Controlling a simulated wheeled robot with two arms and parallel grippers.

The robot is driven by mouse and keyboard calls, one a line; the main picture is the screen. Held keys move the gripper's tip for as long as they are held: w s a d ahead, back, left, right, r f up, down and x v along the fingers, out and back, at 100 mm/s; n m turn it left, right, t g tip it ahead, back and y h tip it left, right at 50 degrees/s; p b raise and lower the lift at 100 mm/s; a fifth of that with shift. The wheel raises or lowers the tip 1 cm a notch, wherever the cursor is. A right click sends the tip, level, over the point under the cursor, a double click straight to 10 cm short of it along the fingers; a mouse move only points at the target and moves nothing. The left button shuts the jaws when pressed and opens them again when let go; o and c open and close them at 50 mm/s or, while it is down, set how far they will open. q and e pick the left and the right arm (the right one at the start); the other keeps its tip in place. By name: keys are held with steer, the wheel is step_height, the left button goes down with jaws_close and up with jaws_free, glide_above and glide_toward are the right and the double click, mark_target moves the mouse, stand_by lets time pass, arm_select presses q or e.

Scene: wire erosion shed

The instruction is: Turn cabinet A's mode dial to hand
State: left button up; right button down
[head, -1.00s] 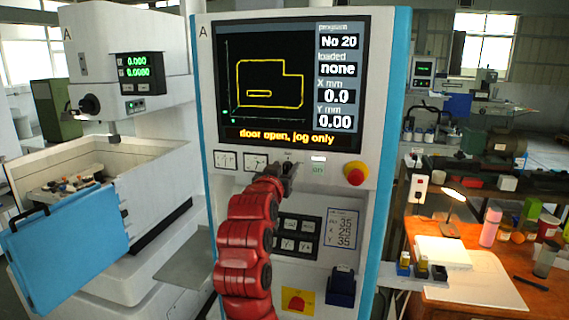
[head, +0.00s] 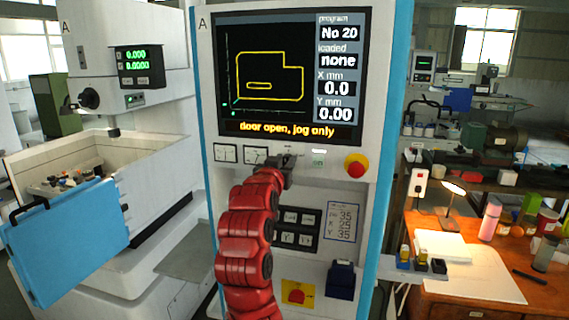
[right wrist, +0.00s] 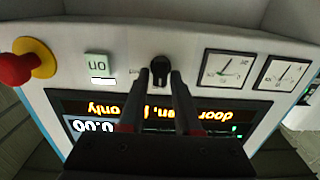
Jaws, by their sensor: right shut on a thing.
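Cabinet A's light grey control panel (head: 340,190) faces me, with blue side trims and the letter A at its top left. The small black mode dial (right wrist: 160,68) sits below the screen, between the round gauges and the green "on" button (right wrist: 96,66). In the head view my gripper mostly hides the dial. My right gripper (right wrist: 160,78), on a red arm, is shut on the dial, one finger on each side. It also shows in the head view (head: 286,168). The dial's pointer direction and labels are too small to read. My left gripper is out of view.
The screen (head: 280,80) reads "door open, jog only". A red emergency button (head: 356,166) on a yellow base sits right of the dial. Below are a black keypad (head: 298,228) and a blue box (head: 341,280). A wooden bench (head: 420,228) stands right.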

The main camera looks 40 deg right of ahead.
steer(key=shift+s+d+f+m+b, duration=0.1)
steer(key=shift+m+b, duration=2.15)
steer(key=shift+b, duration=0.7)
steer(key=shift+s+d+f+m+b, duration=0.1)
steer(key=shift+f+m+b, duration=0.05)
steer(key=shift+m+b, duration=2.45)
steer(key=shift+s+f+m+b, duration=0.1)
steer(key=shift+m+b, duration=1.85)
steer(key=shift+b, duration=1.3)
steer(key=c, duration=0.8)
jaws_free()
